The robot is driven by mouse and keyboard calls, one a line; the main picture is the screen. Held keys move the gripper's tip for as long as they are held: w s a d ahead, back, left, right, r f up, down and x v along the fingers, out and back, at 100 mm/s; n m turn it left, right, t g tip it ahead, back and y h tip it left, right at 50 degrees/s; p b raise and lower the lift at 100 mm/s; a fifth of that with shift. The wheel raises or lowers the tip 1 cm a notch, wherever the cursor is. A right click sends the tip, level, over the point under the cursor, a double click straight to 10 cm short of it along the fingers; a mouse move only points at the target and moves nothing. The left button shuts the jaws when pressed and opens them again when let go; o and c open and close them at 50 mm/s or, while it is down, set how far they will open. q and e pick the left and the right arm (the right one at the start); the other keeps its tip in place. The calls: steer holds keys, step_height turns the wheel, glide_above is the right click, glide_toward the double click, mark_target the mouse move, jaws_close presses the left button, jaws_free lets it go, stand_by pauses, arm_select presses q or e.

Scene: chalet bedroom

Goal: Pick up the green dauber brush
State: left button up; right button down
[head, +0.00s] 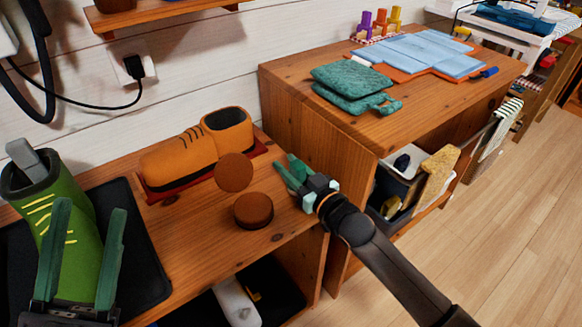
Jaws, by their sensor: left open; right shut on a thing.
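My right gripper (283,171) comes in from the lower right, low over the right end of the low wooden shelf, beside a round brown tin (253,212). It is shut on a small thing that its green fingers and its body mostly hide. I cannot tell whether this is the green dauber brush, and I cannot make the brush out anywhere else. My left gripper (85,222) is open and empty at the lower left, in front of a green boot (78,262) with yellow laces.
An orange shoe (180,160) sits on a red tray (168,194). A brown disc (235,172) shows between shoe and tin. The boot is over a black mat (150,272). The taller wooden cabinet (305,128) stands close beyond my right gripper, with green cloths (350,80) on top.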

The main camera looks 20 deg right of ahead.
mark_target(303, 179)
steer(key=shift+s+d, duration=0.1)
steer(key=shift+s, duration=0.2)
steer(key=shift+p+v, duration=0.4)
steer(key=shift+v, duration=0.7)
steer(key=shift+s+d, duration=0.2)
steer(key=shift+s, duration=0.3)
steer(key=p+v, duration=0.1)
steer(key=v, duration=0.5)
steer(key=shift+s+r+p, duration=0.1)
steer(key=shift+s+p, duration=0.05)
steer(key=shift+p, duration=0.2)
arm_select(q)
steer(key=w+a+f+n+g+y, duration=0.1)
steer(key=w+f+n+g+y, duration=0.1)
steer(key=f+y, duration=0.3)
steer(key=w+f+n+g+y+p, duration=0.1)
steer(key=w+f+n+y, duration=0.3)
steer(key=f, duration=0.6)
steer(key=shift+w+a+n+g+y, duration=0.4)
steer(key=shift+w+n, duration=0.2)
steer(key=shift+n, duration=0.1)
arm_select(e)
steer(key=v, duration=0.8)
